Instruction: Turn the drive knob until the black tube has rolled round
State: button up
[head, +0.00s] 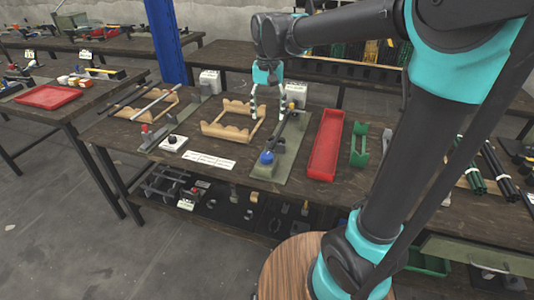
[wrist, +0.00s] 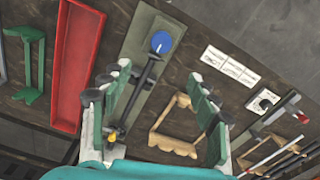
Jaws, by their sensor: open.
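A white block with a black knob (head: 172,141) sits near the front edge of the bench; the knob also shows in the wrist view (wrist: 264,103). It could be the drive knob, but no label is readable. A thin black tube (head: 126,97) lies beside a silver tube (head: 157,103) across a wooden cradle at the left. My gripper (head: 268,108) is open and empty, pointing down above the bench between an empty wooden cradle and a green plate. In the wrist view its fingers (wrist: 157,85) are spread wide. It is well apart from the black knob.
A red tray (head: 325,146) and green bracket (head: 359,147) are to the right. A red-handled lever (head: 145,130) stands near the black knob.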

aim_at(267, 155)
notch_tip(267, 155, down, 17)
jog(key=shift+a+f, duration=0.1)
jog(key=shift+a, duration=0.05)
dwell(0.5)
jog(key=c, duration=1.2)
jog(key=shift+o, duration=0.2)
jog(key=n, duration=0.4)
jog(key=shift+n, duration=0.3)
jog(key=o, duration=1.2)
jog(key=shift+c, duration=0.2)
